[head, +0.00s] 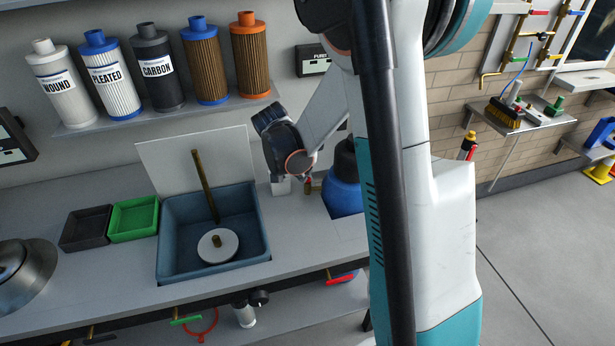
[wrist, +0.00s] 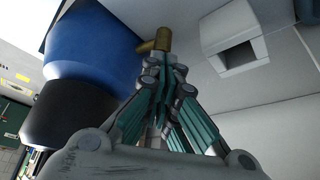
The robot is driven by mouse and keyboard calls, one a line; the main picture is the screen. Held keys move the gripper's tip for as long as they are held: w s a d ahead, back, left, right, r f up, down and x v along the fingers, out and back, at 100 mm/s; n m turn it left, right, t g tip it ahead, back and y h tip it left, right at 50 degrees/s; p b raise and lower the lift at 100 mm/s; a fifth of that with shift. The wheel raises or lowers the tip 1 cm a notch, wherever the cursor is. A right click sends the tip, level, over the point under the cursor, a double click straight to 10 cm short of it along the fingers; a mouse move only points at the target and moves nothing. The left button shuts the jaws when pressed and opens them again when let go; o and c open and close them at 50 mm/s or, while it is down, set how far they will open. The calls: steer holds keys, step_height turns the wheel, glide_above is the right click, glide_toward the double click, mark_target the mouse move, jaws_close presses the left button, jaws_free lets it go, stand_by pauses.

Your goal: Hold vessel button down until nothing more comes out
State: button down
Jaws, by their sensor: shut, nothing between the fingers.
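The blue vessel (head: 340,196) with a black top (head: 345,160) stands on the counter right of the sink, partly hidden behind my arm. In the wrist view its blue body (wrist: 92,42) and black part (wrist: 68,118) fill the left side. A brass fitting (wrist: 154,43) shows just past the fingertips, close to the vessel; I cannot tell whether the fingers touch it. My gripper (wrist: 165,66) is shut with nothing between its fingers. In the head view its fingertips are hard to make out beside the vessel. I cannot make out the vessel's button.
A blue sink (head: 175,252) with a brass spout and a white disc lies left of my gripper. A pale block with a square opening (wrist: 236,48) is near the fingertips. Green (head: 133,236) and dark (head: 86,243) trays stand left. Filter cartridges line the shelf (head: 150,118) above.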

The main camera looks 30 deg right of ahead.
steer(key=shift+p+v, duration=1.45)
steer(key=shift+v, duration=1.05)
